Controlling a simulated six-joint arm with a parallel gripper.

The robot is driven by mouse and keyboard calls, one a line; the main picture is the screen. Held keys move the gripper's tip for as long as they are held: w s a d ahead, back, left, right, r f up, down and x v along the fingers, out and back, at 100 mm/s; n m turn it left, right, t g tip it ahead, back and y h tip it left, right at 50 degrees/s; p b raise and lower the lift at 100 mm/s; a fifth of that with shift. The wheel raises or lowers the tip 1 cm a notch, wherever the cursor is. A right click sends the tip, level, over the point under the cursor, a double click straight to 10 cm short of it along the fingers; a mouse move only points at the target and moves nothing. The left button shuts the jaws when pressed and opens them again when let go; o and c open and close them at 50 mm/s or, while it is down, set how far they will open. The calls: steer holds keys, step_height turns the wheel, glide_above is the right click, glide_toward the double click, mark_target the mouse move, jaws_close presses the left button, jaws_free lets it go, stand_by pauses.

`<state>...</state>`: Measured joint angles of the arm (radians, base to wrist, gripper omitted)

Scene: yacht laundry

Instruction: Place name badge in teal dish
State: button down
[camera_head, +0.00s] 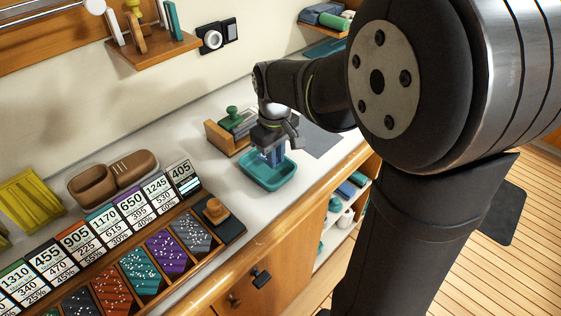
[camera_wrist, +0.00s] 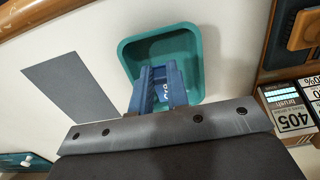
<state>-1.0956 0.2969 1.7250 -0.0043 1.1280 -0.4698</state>
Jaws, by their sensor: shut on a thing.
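The teal dish (camera_head: 268,178) is a shallow rounded rectangular tray on the white counter. It also shows in the wrist view (camera_wrist: 190,45). My gripper (camera_head: 272,157) points down over the dish, with its blue fingers at or just above the dish's opening. In the wrist view my gripper (camera_wrist: 161,88) is shut on a small blue piece with pale lettering, the name badge (camera_wrist: 164,93). The badge is mostly hidden between the fingers. I cannot tell whether it touches the dish floor. The visible dish floor is empty.
A wooden holder with a green-knobbed stamp (camera_head: 234,122) stands just behind the dish. A grey mat (camera_head: 318,139) lies to its right. A wooden-handled stamp on a dark pad (camera_head: 215,212) and a rack of price cards (camera_head: 130,220) are to the left. The counter's front edge is close.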

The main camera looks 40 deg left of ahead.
mark_target(275, 176)
steer(key=shift+s+a+f, duration=0.1)
steer(key=shift+f, duration=2)
steer(key=shift+f, duration=0.15)
steer(key=c, duration=1.4)
jaws_free()
step_height(275, 176, up, 12)
steer(key=shift+r, duration=0.15)
